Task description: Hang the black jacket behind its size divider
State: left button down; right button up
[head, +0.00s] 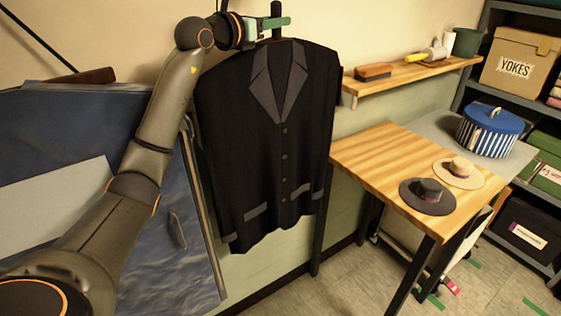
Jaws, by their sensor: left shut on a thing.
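The black jacket (270,150) with grey lapels and grey pocket flaps hangs upright in the middle of the head view, on a hanger. My left gripper (278,20) is at the top of the view, above the jacket's collar, shut on the hanger's upper part. The jacket hangs clear of the floor, in front of the green lower wall. I see no size divider. The top of the hanger is partly hidden by the gripper. My right gripper is not in view.
A wooden table (375,150) at the right holds a black hat (427,196) and a cream hat (459,173). A blue-striped hatbox (490,131) stands behind them. A wall shelf (410,75) holds a brush (373,71). A mirror-like blue panel (190,225) stands left of the jacket.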

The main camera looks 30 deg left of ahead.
pick_arm(q)
jog(key=shift+r+p, duration=0.65)
jog(key=shift+r, duration=0.15)
jog(key=shift+f+b, duration=0.3)
jog(key=shift+f, duration=0.1)
dwell(0.7)
jog(key=shift+f, duration=0.2)
jog(key=shift+s, duration=0.1)
dwell(0.5)
